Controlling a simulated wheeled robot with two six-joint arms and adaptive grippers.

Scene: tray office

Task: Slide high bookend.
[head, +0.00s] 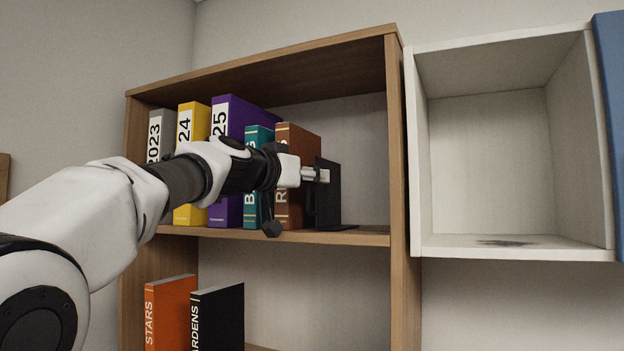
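The high bookend (329,194) is a black upright plate with a flat foot. It stands on the upper shelf (365,237) of the wooden bookcase, just right of the brown book (302,150). My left arm reaches in from the left, in front of the books. My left gripper (318,175) is at the upper front part of the bookend and overlaps it in the view. I cannot tell whether it touches or grips the plate. Its fingers are too small to tell open from shut. My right gripper is not in view.
Grey, yellow (193,120), purple (240,111) and teal (259,134) volumes stand left of the brown book, partly behind my arm. Shelf right of the bookend is free up to the side panel (399,180). Orange (170,310) and black (218,315) books stand below. An empty white cubby (515,253) hangs right.

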